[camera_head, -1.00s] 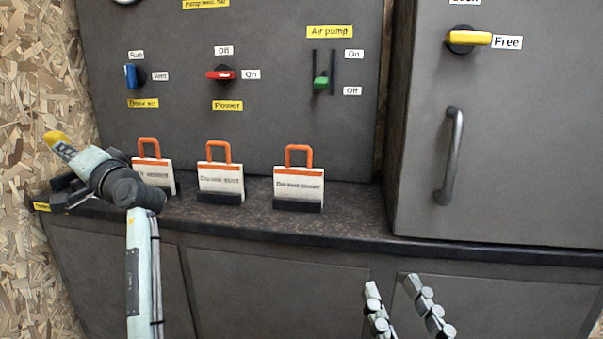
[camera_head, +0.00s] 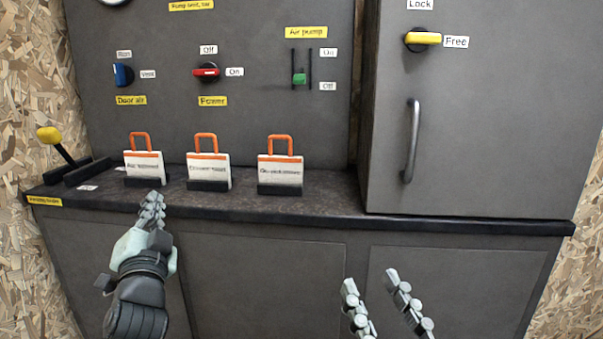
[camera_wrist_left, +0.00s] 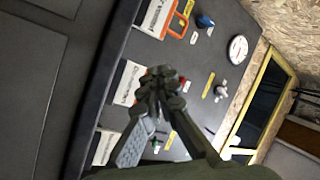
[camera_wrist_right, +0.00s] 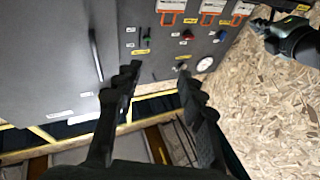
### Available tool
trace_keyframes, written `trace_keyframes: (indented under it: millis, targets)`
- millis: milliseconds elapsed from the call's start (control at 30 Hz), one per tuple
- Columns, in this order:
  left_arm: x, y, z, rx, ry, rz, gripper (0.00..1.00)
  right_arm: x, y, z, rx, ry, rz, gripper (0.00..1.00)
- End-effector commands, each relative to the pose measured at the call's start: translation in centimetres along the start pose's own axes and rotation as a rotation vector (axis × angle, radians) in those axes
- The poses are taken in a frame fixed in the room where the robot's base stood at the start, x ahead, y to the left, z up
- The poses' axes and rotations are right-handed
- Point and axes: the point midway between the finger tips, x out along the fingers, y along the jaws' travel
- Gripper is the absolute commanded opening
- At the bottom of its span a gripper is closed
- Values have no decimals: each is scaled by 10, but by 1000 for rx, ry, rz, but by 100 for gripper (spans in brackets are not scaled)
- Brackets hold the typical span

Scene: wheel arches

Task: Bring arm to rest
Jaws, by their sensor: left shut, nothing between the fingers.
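My left gripper (camera_head: 152,208) is shut and empty in the head view, in front of the counter edge at the left, below the first tag. Its closed fingers also show in the left wrist view (camera_wrist_left: 158,85). My right gripper (camera_head: 372,292) is open and empty at the bottom of the head view, in front of the cabinet doors. Its two fingers stand well apart in the right wrist view (camera_wrist_right: 158,85). My left forearm is mostly out of the head view.
Three white tags with orange handles, the first (camera_head: 144,165), stand in holders on the counter (camera_head: 330,195). A yellow-knobbed lever (camera_head: 50,136) stands at the counter's left end. A door handle (camera_head: 411,140) sticks out at right. Panel switches, such as the red knob (camera_head: 206,72), are above.

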Motion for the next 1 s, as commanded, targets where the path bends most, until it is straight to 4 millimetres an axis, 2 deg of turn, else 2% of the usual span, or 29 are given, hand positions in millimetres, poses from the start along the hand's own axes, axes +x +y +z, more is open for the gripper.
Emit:
trace_keyframes:
  millis: [33, 100, 233, 400, 633, 700, 833, 967, 1000]
  targets:
    - [-28, 24, -13, -74, 67, 78, 0, 0, 0, 0, 0, 0, 0, 40]
    - [-65, 49, -36, -205, 156, 180, 0, 0, 0, 0, 0, 0, 0, 40]
    - [-127, 74, -70, -431, 259, 331, 0, 0, 0, 0, 0, 0, 0, 40]
    - [-191, 80, -103, -697, 328, 472, 0, 0, 0, 0, 0, 0, 0, 40]
    - [-259, 62, -135, -1060, 346, 611, 0, 0, 0, 1, -1, -5, 0, 40]
    - [-247, 82, -119, -989, 258, 637, 0, 3, 8, 25, -17, -109, 13, 40]
    - [-242, 115, -85, -905, 103, 691, 0, -2, 22, 69, -41, -279, 35, 40]
    - [-241, 146, -41, -810, -78, 744, 0, -17, 41, 117, -64, -476, 67, 40]
    - [-243, 154, -24, -777, -142, 761, 0, -24, 48, 133, -70, -544, 78, 40]
